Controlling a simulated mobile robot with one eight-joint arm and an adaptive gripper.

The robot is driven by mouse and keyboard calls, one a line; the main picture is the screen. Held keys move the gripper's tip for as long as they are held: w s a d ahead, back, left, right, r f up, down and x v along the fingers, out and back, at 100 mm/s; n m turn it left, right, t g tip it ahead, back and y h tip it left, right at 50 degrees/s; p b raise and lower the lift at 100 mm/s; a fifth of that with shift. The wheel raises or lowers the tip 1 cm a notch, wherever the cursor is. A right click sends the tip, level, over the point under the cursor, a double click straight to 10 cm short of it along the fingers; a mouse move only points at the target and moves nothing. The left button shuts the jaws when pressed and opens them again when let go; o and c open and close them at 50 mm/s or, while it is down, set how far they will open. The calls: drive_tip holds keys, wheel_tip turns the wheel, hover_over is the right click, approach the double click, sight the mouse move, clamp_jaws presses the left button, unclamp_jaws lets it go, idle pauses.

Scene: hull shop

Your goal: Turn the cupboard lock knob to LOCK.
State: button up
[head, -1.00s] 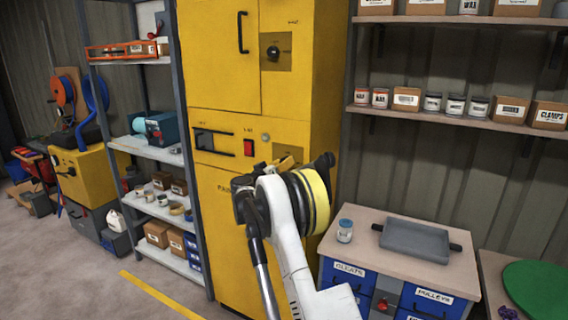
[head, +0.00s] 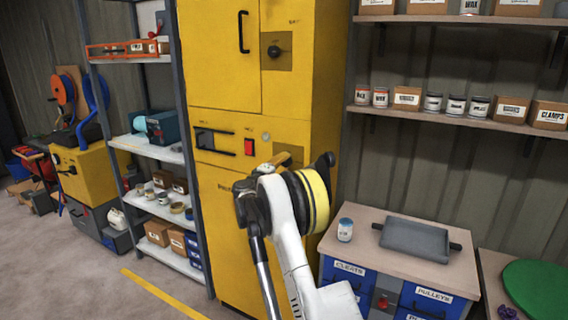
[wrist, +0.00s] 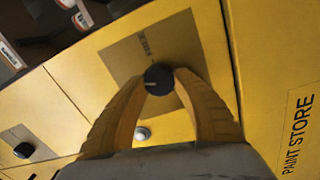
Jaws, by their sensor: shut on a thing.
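The lock knob (wrist: 158,80) is a round black knob with a pale mark on its face. It sits on a dark square plate (wrist: 125,60) on the yellow cupboard (head: 225,230). My gripper (wrist: 160,76) has its two yellow fingers closed on either side of the knob. In the head view my gripper (head: 276,160) is at the plate (head: 291,152), and my wrist hides the knob there. Small lettering on the plate is too blurred to read. A pale round lamp (wrist: 141,133) shows between the fingers.
A red switch (head: 249,147) and a black bar handle (head: 215,151) are left of my gripper. A workbench (head: 395,214) with a jar (head: 345,229) and grey tray (head: 414,238) stands to the right.

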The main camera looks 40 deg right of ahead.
drive_tip(key=shift+n, duration=2.4)
drive_tip(key=shift+t, duration=0.3)
drive_tip(key=o, duration=1.2)
drive_tip(key=shift+d, duration=0.1)
drive_tip(key=r+v, duration=0.1)
drive_tip(key=v, duration=1.1)
drive_tip(key=shift+f, duration=0.4)
